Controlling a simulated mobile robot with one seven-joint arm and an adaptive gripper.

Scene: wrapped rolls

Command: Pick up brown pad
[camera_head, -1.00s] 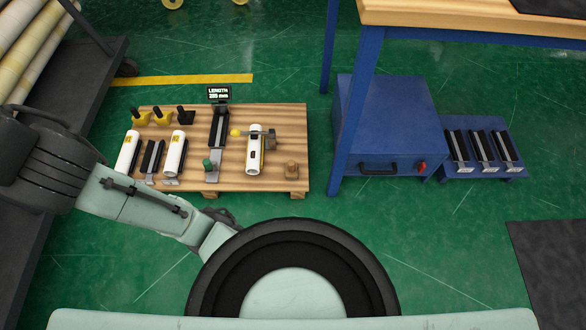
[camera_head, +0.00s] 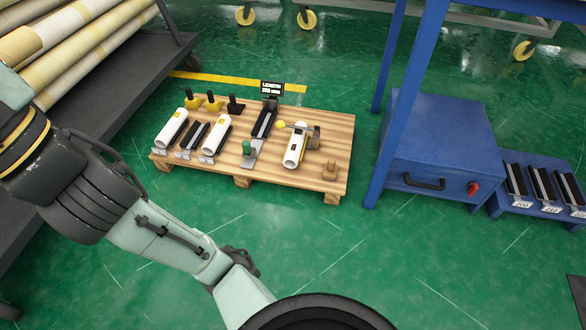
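A small brown knobbed block (camera_head: 330,170), which looks like the brown pad, stands at the front right corner of a low wooden pallet (camera_head: 215,171). Nothing touches it from above. Two yellow knobbed pads (camera_head: 212,103) and a black one (camera_head: 235,105) stand in a row at the back left of the same pallet. My arm crosses the lower left of the view, apart from the pallet. My gripper is not in view.
The pallet also holds white rolls (camera_head: 172,128), black cradles and a length display (camera_head: 271,89). A blue cabinet (camera_head: 440,150) and table leg (camera_head: 393,110) stand to its right. A rack of long rolls (camera_head: 75,50) is at left. Green floor in front is clear.

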